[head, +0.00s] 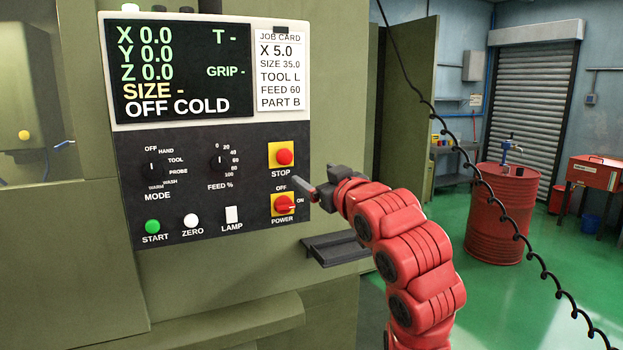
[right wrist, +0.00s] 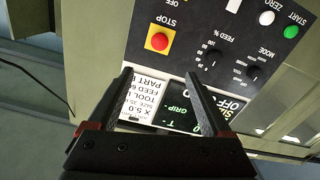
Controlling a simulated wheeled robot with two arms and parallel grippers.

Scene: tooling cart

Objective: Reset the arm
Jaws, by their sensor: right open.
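My red right arm comes in from the lower right in the head view. Its dark right gripper (head: 308,193) is near the right edge of the control panel (head: 190,215), around the level of the red STOP button (head: 285,157) and the POWER switch (head: 284,204). In the right wrist view the right gripper (right wrist: 158,85) is open with nothing between its fingers. The panel shows beyond it, with the STOP button (right wrist: 159,41) beyond the fingertips. Whether the gripper touches the panel I cannot tell. My left gripper is not in view.
The screen (head: 180,65) reads OFF COLD, beside a job card (head: 280,70). A small dark ledge (head: 338,250) sticks out below the gripper. A coiled black cable (head: 490,190) hangs at the right. A red drum (head: 500,215) stands farther back on open green floor.

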